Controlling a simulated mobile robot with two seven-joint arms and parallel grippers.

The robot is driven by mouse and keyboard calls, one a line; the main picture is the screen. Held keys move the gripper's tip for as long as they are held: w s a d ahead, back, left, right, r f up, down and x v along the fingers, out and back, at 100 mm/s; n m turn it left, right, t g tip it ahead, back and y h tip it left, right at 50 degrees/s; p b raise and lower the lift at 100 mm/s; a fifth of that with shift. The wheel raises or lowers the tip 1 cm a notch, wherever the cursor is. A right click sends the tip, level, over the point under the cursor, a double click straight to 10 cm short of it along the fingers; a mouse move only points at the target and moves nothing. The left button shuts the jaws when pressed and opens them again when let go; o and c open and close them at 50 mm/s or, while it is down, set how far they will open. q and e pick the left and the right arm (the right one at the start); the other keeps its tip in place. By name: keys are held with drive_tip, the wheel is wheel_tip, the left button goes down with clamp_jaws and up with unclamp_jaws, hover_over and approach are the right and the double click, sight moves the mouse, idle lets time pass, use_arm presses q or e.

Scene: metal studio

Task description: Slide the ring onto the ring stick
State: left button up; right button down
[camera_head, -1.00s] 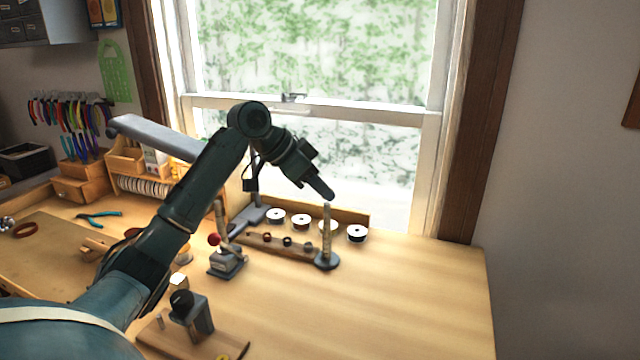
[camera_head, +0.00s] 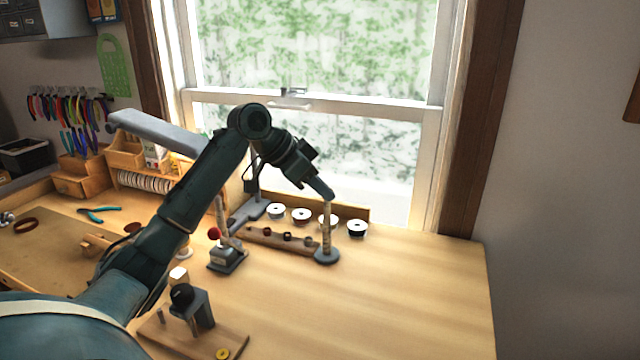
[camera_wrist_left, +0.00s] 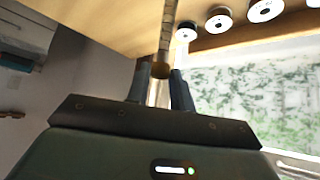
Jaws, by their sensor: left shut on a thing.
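The ring stick (camera_head: 326,228) stands upright on a round dark base near the back of the wooden bench. My left gripper (camera_head: 327,194) is at the top of the stick, pointing down and to the right. In the left wrist view, the stick (camera_wrist_left: 167,35) runs up from between the two dark fingers (camera_wrist_left: 160,82), with its round brown tip between them. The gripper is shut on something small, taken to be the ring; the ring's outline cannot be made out. Whether it is around the tip or only above it cannot be told. My right gripper is out of view.
A wooden rack (camera_head: 262,238) with several dark round pieces lies left of the stick. White spools (camera_head: 357,228) stand behind. A small stand with a red ball (camera_head: 214,233) is to the left. The bench at right front (camera_head: 400,300) is clear.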

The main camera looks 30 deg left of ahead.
use_arm(q)
drive_tip(key=shift+f, duration=1)
drive_tip(key=o, duration=0.9)
drive_tip(key=b+v, duration=0.1)
drive_tip(key=v, duration=1.2)
drive_tip(key=shift+s+a, duration=0.1)
